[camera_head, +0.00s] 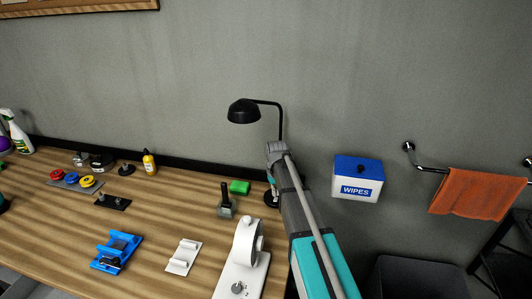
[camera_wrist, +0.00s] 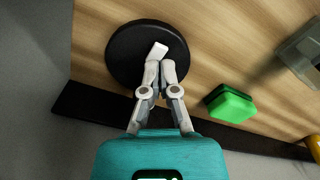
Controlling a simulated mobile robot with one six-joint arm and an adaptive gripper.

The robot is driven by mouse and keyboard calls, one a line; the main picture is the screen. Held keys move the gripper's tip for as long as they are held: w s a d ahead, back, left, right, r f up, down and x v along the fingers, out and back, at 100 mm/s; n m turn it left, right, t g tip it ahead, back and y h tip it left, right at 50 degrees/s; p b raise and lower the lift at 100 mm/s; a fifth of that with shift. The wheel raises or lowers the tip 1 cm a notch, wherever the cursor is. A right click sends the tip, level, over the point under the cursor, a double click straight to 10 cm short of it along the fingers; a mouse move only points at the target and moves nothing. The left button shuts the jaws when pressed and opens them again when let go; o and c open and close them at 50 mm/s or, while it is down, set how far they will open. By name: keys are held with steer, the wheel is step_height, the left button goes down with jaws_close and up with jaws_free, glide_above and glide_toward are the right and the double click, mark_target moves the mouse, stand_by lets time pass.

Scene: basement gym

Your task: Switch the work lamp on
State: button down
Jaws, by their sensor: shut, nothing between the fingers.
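The black work lamp (camera_head: 243,112) stands at the back right of the bench, its shade hanging from a thin bent arm. No glow shows at the shade. Its round black base (camera_wrist: 120,55) fills the upper left of the wrist view. My gripper (camera_wrist: 160,68) is shut and empty, with its fingertips over the base's edge. A pale block lies at the fingertips on the base; I cannot tell whether it is a switch or part of a finger, nor whether they touch. In the head view my arm hides most of the gripper and part of the base.
A green block (camera_wrist: 230,104) lies close beside the lamp base. A grey-black device (camera_head: 226,207) and a white machine (camera_head: 240,265) stand nearer on the bench. A blue wipes box (camera_head: 358,178) and an orange towel (camera_head: 478,194) are on the wall at right.

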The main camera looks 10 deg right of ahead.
steer(key=shift+f+b, duration=1.45)
steer(key=shift+b, duration=0.05)
stand_by(1.4)
steer(key=shift+r, duration=0.15)
steer(key=shift+r+p, duration=3.4)
steer(key=shift+p, duration=0.15)
steer(key=s+m, duration=0.1)
steer(key=s, duration=2.2)
steer(key=shift+m, duration=0.3)
